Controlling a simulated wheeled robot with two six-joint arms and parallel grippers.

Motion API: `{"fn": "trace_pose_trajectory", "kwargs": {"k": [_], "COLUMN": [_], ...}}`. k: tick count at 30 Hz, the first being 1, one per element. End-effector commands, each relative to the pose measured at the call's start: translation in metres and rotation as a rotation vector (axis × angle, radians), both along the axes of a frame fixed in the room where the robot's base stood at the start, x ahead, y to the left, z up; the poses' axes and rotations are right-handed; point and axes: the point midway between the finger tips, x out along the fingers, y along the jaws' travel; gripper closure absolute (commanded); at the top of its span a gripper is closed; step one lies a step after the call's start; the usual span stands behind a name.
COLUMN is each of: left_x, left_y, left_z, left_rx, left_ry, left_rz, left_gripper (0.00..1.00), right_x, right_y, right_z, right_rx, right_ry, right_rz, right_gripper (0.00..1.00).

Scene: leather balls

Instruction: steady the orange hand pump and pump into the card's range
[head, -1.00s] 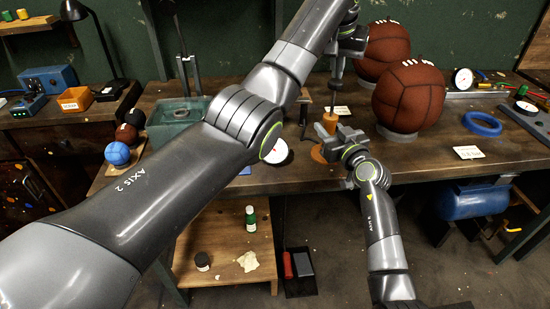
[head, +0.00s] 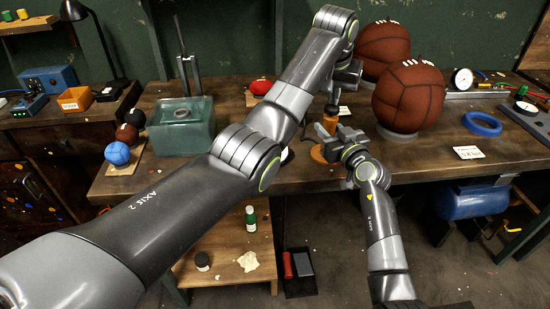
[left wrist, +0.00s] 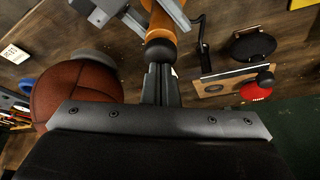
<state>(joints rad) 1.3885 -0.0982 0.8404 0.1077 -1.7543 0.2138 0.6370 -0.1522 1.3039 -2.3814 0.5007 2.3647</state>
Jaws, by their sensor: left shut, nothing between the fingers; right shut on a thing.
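The orange hand pump (head: 330,122) stands upright on its round orange base (head: 317,153) on the bench. My right gripper (head: 330,138) is shut on the pump's lower part. My left gripper (head: 332,104) is shut and empty, low over the pump's top. In the left wrist view, its closed fingers (left wrist: 161,88) meet or nearly meet the black top of the orange barrel (left wrist: 162,22); contact cannot be told. A laced brown ball (head: 408,95) sits on a grey ring to the right. A white card (head: 468,152) lies in front; its print is too small to read.
A second brown ball (head: 382,45) stands behind. A blue ring (head: 482,124) and a dial gauge (head: 463,79) are at the right. A glass tank (head: 181,135) and small balls (head: 117,153) are at the left. My left arm covers the bench middle.

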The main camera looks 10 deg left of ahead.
Motion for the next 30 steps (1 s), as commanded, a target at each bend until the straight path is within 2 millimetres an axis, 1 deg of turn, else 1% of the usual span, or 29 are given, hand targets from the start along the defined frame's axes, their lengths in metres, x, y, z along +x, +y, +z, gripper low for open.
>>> {"fn": "trace_pose_trajectory", "kwargs": {"k": [2,4,12,15,18,30], "left_x": [0.000,0.000,0.000,0.000,0.000,0.000], "left_y": [0.000,0.000,0.000,0.000,0.000,0.000], "left_z": [0.000,0.005,0.045,0.058,0.066,0.069], "left_rx": [0.001,0.001,0.001,0.002,0.000,0.000], "left_ry": [0.007,0.006,0.002,0.002,0.003,0.002], "left_rz": [0.000,0.000,0.001,0.002,0.001,0.001], "left_gripper": [1.00,1.00,1.00,1.00,1.00,1.00], "right_x": [0.000,0.000,0.000,0.000,0.000,0.000], "right_y": [0.000,0.000,0.000,0.000,0.000,0.000], "right_z": [0.001,0.001,0.000,0.000,0.000,0.000], "right_rx": [0.001,0.001,0.001,0.001,0.001,0.001], "right_ry": [-0.001,-0.001,-0.001,-0.001,-0.001,-0.001], "right_rz": [0.001,0.001,0.000,0.000,0.000,0.000], "right_gripper": [1.00,1.00,1.00,1.00,1.00,1.00]}}
